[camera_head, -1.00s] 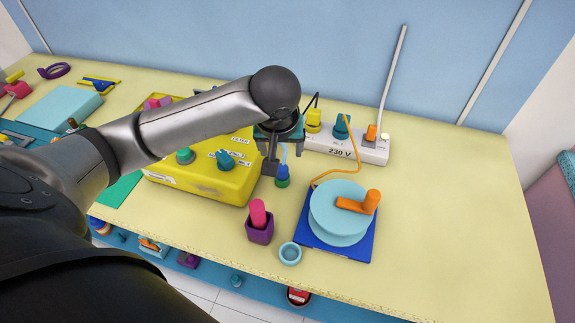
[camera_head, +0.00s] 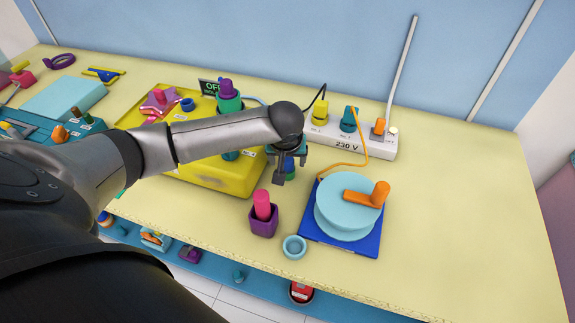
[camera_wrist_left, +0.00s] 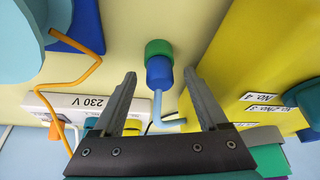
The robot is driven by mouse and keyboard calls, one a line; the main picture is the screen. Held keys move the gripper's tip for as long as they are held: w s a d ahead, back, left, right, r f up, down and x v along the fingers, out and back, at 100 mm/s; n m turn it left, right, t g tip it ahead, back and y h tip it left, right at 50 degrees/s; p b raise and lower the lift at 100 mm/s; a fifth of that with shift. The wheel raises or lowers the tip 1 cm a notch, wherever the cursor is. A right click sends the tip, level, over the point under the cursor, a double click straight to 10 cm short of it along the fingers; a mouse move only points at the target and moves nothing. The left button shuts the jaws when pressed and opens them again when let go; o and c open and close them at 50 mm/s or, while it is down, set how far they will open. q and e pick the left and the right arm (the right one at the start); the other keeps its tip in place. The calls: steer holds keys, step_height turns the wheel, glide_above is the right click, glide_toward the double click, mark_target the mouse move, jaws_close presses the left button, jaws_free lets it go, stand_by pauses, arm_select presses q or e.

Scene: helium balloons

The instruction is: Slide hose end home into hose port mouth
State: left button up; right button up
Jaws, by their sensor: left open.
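The blue and green hose end (camera_wrist_left: 159,70), with a light blue hose (camera_wrist_left: 157,108) on it, stands by the yellow machine (camera_wrist_left: 235,65). In the head view the hose end (camera_head: 291,168) is partly hidden by my gripper. My left gripper (camera_head: 283,182) is open over it. In the left wrist view the gripper's fingertips (camera_wrist_left: 160,76) lie on either side of the hose end, with gaps showing. I cannot make out the hose port mouth for certain; the arm covers part of the machine (camera_head: 215,178). My right gripper is not in view.
A light blue reel with an orange handle (camera_head: 345,212) sits on a blue base at right. A purple pot (camera_head: 263,224) with a pink stick and a light blue ring (camera_head: 294,246) stand in front. A 230 V power strip (camera_head: 368,148) lies behind. The table's right part is clear.

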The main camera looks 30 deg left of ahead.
arm_select(q)
steer(key=shift+f, duration=0.15)
jaws_close()
stand_by(0.5)
